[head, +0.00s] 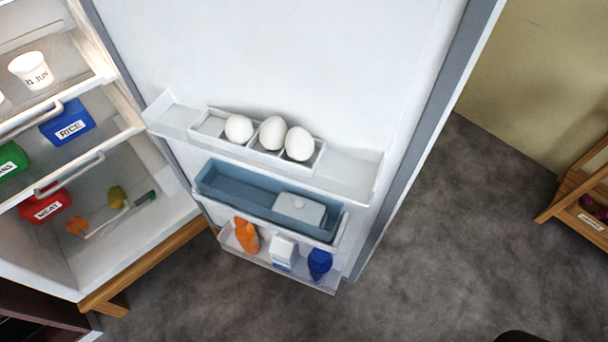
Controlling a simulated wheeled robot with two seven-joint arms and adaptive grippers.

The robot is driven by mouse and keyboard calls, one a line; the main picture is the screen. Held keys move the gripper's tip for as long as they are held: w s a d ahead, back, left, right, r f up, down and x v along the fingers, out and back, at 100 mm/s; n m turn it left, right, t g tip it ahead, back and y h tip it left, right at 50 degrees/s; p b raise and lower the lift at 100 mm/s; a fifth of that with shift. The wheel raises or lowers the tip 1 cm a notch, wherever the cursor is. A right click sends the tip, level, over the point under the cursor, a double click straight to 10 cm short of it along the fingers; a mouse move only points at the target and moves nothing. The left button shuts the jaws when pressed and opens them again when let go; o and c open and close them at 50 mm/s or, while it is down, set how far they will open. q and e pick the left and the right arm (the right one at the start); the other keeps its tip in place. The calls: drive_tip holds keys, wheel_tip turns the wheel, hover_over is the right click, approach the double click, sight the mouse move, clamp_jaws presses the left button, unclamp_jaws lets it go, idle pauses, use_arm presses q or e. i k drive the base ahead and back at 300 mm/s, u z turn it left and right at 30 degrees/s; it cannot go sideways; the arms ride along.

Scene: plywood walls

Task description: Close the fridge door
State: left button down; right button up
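The fridge door (290,55) stands wide open, and its white inner side faces me. Its upper shelf holds a tray with three white eggs (273,133). A blue bin (235,188) below holds a grey lidded box. The lowest shelf holds an orange bottle (246,236), a white carton (284,252) and a blue bottle (319,263). The fridge's open interior (150,215) is at the left, joined to the door along its right side. Neither of my grippers is in the head view.
Inside the fridge are a white cup (31,70), a blue RICE box (68,123), a green box (11,161) and a red MEAT box (45,206). A wooden shelf unit (578,195) stands at the right edge. Grey floor (450,240) lies clear between it and the door.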

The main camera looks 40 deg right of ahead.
sight(379, 82)
drive_tip(key=u, duration=3.4)
drive_tip(key=k, duration=2.8)
drive_tip(key=z, duration=1.85)
drive_tip(key=i, duration=0.5)
drive_tip(key=z, duration=0.05)
